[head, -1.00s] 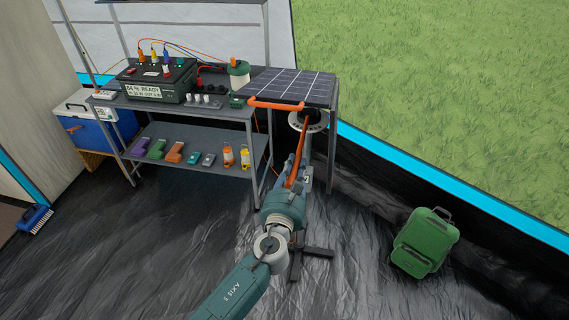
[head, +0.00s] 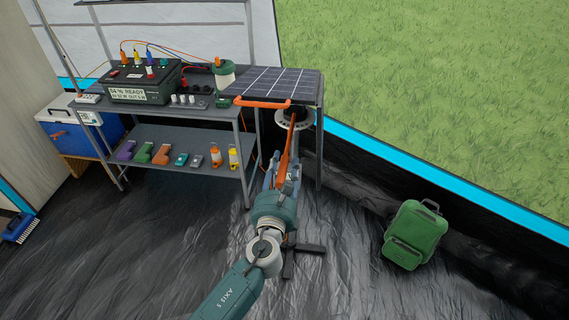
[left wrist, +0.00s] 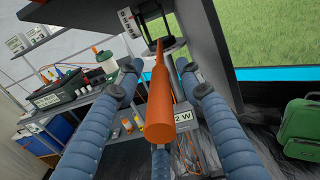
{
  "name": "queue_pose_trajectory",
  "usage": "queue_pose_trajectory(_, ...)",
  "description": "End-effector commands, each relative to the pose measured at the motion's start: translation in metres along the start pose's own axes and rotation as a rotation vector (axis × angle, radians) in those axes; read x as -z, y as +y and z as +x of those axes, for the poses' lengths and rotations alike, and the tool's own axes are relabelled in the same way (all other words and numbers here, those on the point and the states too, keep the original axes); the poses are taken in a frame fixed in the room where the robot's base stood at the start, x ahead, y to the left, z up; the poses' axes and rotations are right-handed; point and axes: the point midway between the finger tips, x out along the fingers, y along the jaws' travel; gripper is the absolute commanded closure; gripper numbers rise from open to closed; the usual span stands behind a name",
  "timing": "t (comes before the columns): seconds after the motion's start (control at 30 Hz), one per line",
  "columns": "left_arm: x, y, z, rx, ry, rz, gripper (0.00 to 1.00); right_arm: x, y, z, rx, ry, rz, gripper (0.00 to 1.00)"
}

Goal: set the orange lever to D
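The orange lever (head: 287,148) slants down toward me from a pale round disc (head: 296,117) below the solar panel (head: 278,83). In the left wrist view the lever (left wrist: 159,105) fills the middle, with its thick end toward me. My left gripper (head: 281,172) is at the lever. Its blue ribbed fingers (left wrist: 157,68) are spread on either side of the lever, with gaps visible and no clear grip. A third finger shows below the lever's end. The letter D cannot be made out; small white labels near the disc are only partly readable. My right gripper is not in view.
A green backpack (head: 414,232) lies on the dark floor at right.

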Motion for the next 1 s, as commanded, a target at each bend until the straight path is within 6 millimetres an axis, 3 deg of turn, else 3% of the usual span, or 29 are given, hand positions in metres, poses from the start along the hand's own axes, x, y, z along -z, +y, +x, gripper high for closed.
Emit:
queue_pose_trajectory(0.3, 0.002, 0.0, -0.067, 0.001, 0.003, 0.0, 0.63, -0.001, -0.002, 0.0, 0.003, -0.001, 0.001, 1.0)
queue_pose_trajectory(0.5, 0.001, -0.001, -0.098, 0.002, 0.002, 0.0, 0.63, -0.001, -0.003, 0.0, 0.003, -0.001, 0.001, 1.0)
queue_pose_trajectory(0.7, 0.0, -0.001, -0.109, 0.001, 0.001, -0.001, 0.63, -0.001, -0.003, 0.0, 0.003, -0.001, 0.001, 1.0)
queue_pose_trajectory(1.0, 0.0, -0.001, -0.109, 0.002, 0.0, 0.0, 0.63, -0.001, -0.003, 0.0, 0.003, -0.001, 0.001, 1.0)
